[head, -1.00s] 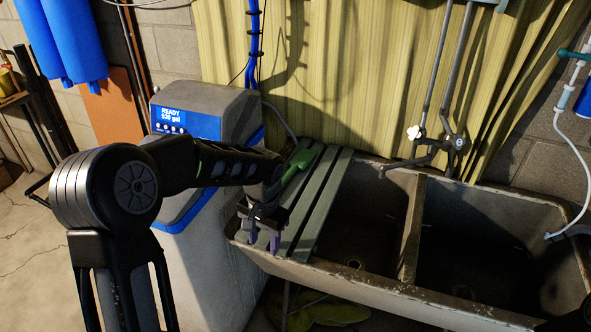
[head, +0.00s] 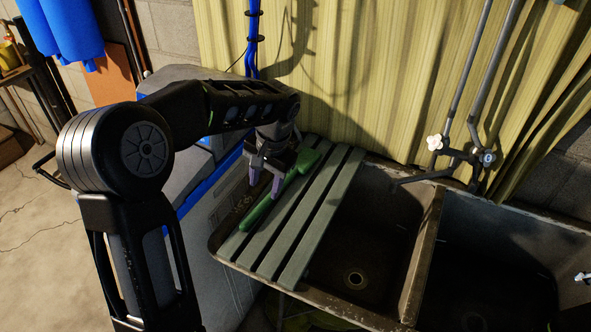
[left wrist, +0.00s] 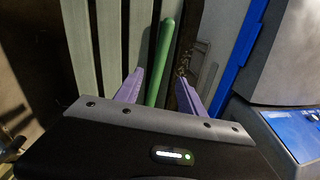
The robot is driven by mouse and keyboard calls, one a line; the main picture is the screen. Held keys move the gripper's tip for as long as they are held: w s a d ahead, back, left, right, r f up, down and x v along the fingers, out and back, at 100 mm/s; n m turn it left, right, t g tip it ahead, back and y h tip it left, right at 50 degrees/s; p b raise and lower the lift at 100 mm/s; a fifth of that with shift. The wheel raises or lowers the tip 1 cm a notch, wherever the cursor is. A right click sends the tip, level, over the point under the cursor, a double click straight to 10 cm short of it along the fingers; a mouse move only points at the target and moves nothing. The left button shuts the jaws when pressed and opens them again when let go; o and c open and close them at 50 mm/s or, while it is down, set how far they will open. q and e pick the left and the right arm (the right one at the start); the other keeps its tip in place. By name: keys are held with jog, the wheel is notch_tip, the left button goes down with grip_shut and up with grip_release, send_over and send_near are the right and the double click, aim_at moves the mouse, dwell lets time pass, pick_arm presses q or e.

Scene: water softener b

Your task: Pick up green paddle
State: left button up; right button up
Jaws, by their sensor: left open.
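The green paddle (head: 262,207) lies lengthwise on the grey-green slats (head: 318,215) across the left side of the sink. Its wide end is at the back, partly behind my left gripper (head: 265,186). My left gripper points down over the paddle with its purple fingers apart and nothing held. In the left wrist view the paddle's handle (left wrist: 160,62) runs between the two fingers of the gripper (left wrist: 160,85). I cannot tell whether the fingertips touch the slats. My right gripper is not in view.
The double-basin sink (head: 425,265) extends to the right, with a faucet (head: 460,155) behind it. A grey water softener with blue trim (head: 215,180) stands left of the slats, under my left arm. A yellow curtain (head: 360,80) hangs behind.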

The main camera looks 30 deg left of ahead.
aim_at(263, 204)
pick_arm(q)
jog(key=shift+a+f, duration=0.25)
jog(key=shift+f, duration=1.05)
jog(key=shift+a+f+p, duration=0.1)
jog(key=shift+f+p, duration=0.5)
jog(key=f, duration=0.2)
jog(key=f+p, duration=0.1)
jog(key=shift+w+a+f, duration=0.2)
jog(key=shift+a+f, duration=0.05)
jog(key=shift+a, duration=0.05)
jog(key=shift+f, duration=0.2)
jog(key=shift+s+f, duration=0.1)
jog(key=shift+c, duration=0.4)
